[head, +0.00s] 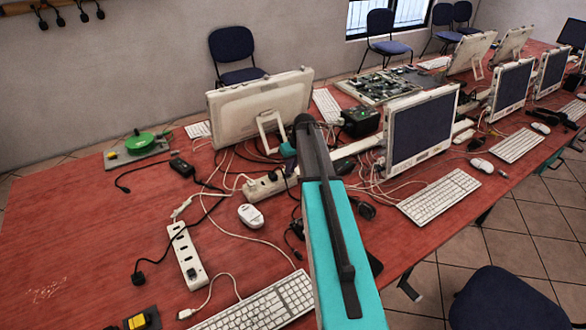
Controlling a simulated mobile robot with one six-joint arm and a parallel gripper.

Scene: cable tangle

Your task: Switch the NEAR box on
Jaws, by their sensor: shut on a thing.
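I cannot tell for sure which thing is the NEAR box. A dark unit with a yellow block (137,322) is cut off by the bottom edge at the left. A white power strip (180,240) lies behind it, a dark plug at its near end. A second white power strip (258,190) lies farther back, beside my arm. My gripper (290,158) shows only partly at the arm's far end, above this second strip's right end. It is shut on a small dark thing, perhaps a plug; my arm hides most of it.
A loose black plug (138,278) lies on the red table (80,240). A green disc (139,142) sits on a plate at the back left. Cables tangle around a white mouse (251,216), a keyboard (262,305) and monitors (424,128). The left tabletop is mostly clear.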

